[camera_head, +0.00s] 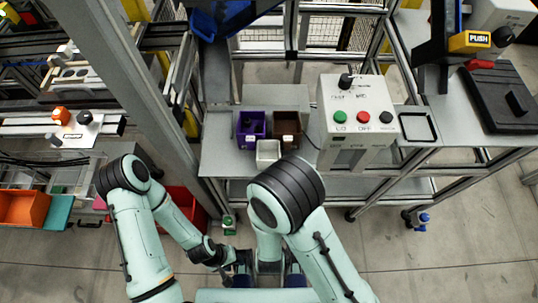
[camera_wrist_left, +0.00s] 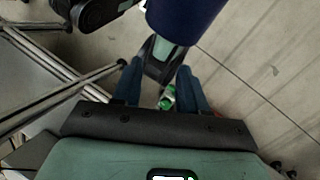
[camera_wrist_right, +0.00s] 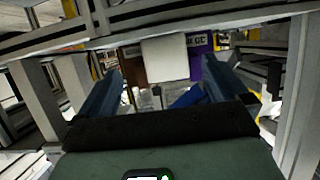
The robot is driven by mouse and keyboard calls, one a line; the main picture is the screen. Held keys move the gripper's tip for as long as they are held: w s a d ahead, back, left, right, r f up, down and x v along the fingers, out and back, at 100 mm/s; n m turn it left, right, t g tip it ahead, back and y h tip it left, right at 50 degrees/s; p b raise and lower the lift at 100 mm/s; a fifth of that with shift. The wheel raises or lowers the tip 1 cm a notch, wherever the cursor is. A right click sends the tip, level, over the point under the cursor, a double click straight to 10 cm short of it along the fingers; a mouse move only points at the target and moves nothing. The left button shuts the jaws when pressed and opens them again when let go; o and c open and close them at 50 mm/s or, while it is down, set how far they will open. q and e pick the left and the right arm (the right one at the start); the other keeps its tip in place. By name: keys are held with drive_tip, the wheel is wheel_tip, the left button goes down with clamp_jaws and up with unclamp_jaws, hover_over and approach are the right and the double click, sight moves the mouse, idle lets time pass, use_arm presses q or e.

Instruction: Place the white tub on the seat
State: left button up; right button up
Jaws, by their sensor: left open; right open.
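The white tub (camera_head: 268,150) stands at the front edge of the grey shelf, in front of a purple bin (camera_head: 251,127) and a brown bin (camera_head: 286,128). In the right wrist view the tub (camera_wrist_right: 165,60) shows ahead, between the fingers and apart from them. My right gripper (camera_wrist_right: 163,70) is open and empty; my arm hides it in the head view. My left gripper (camera_head: 240,262) is open and empty, low over the floor. A black-rimmed square (camera_head: 417,126) right of the control box may be the seat; I cannot tell for sure.
A control box (camera_head: 355,112) with buttons stands right of the bins. A grey box (camera_head: 276,97) is behind them. A metal post (camera_head: 125,70) rises left of the shelf. An orange bin (camera_head: 22,207) is at far left. The floor at right is mostly clear.

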drive_tip(key=r, duration=0.1)
drive_tip(key=b, duration=0.6)
approach(269, 149)
drive_tip(key=shift+w+a+f+t, duration=0.15)
drive_tip(key=shift+w+f+t, duration=0.2)
drive_tip(key=shift+f, duration=0.25)
drive_tip(key=shift+b+x, duration=0.35)
drive_tip(key=shift+x, duration=2.45)
use_arm(q)
drive_tip(key=shift+t, duration=0.6)
drive_tip(key=f, duration=0.1)
drive_tip(key=w+f, duration=0.1)
drive_tip(key=f, duration=0.1)
drive_tip(key=w+f, duration=0.1)
drive_tip(key=f, duration=0.1)
drive_tip(key=shift+w+f, duration=0.2)
use_arm(e)
drive_tip(key=shift+r, duration=0.15)
drive_tip(key=c, duration=1)
drive_tip(key=shift+w, duration=0.1)
